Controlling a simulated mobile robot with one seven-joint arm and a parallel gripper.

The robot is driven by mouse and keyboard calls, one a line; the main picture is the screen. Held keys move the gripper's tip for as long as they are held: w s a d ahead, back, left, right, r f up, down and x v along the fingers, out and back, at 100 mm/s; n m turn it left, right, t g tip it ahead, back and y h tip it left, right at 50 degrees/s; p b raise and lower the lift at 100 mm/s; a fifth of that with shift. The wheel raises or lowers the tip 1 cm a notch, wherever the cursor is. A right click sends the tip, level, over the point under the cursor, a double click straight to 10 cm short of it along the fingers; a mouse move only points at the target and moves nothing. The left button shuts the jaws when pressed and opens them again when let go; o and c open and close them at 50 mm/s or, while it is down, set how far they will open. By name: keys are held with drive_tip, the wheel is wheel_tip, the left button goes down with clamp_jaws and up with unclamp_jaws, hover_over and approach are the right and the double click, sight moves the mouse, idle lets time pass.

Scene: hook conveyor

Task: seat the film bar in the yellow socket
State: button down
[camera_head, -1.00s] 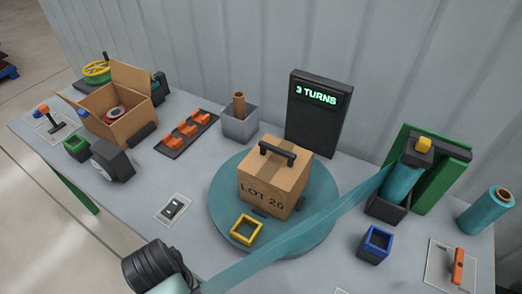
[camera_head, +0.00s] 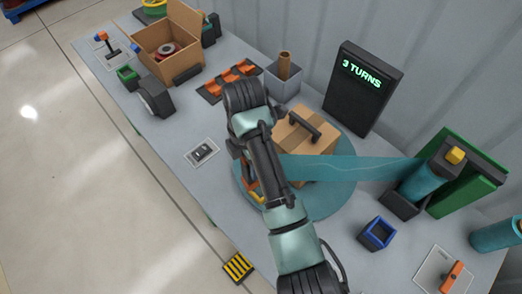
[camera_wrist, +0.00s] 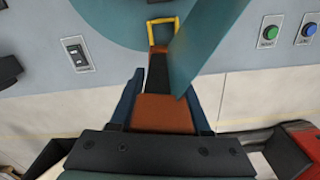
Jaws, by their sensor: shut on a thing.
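My gripper (camera_wrist: 163,100) is shut on the film bar, with dark blue fingers on both sides. The bar shows an orange block (camera_wrist: 165,113) and a black part (camera_wrist: 158,73) reaching toward the yellow socket (camera_wrist: 163,28). The black end overlaps or meets the socket's near side in the wrist view; I cannot tell if it is inside. Teal film (camera_wrist: 205,45) runs from the bar's right side. In the head view the film (camera_head: 350,168) stretches to the roll (camera_head: 425,183). The socket (camera_head: 257,197) is mostly hidden behind my arm there.
The carton (camera_head: 305,145) with a black handle stands on the teal turntable (camera_head: 335,200). A sign (camera_head: 362,88) reads "3 TURNS". A blue-rimmed socket (camera_head: 377,233) is at right. A switch plate (camera_head: 202,152) lies left of my arm. Green (camera_wrist: 268,33) and blue (camera_wrist: 307,30) buttons are nearby.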

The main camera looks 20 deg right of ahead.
sight(250, 184)
drive_tip(key=d+f+n+b, duration=0.1)
drive_tip(key=f+b, duration=0.1)
drive_tip(key=d+f+n+b, duration=0.1)
drive_tip(key=b, duration=0.1)
drive_tip(key=shift+s+d+f, duration=0.1)
drive_tip(key=shift+d+f, duration=0.25)
idle(0.3)
drive_tip(key=shift+f+p, duration=0.3)
drive_tip(key=shift+f, duration=0.05)
idle(1.4)
drive_tip(key=shift+f+b, duration=0.9)
drive_tip(key=shift+f, duration=0.75)
idle(0.5)
drive_tip(key=shift+c, duration=1.4)
unclamp_jaws()
drive_tip(key=shift+r, duration=0.1)
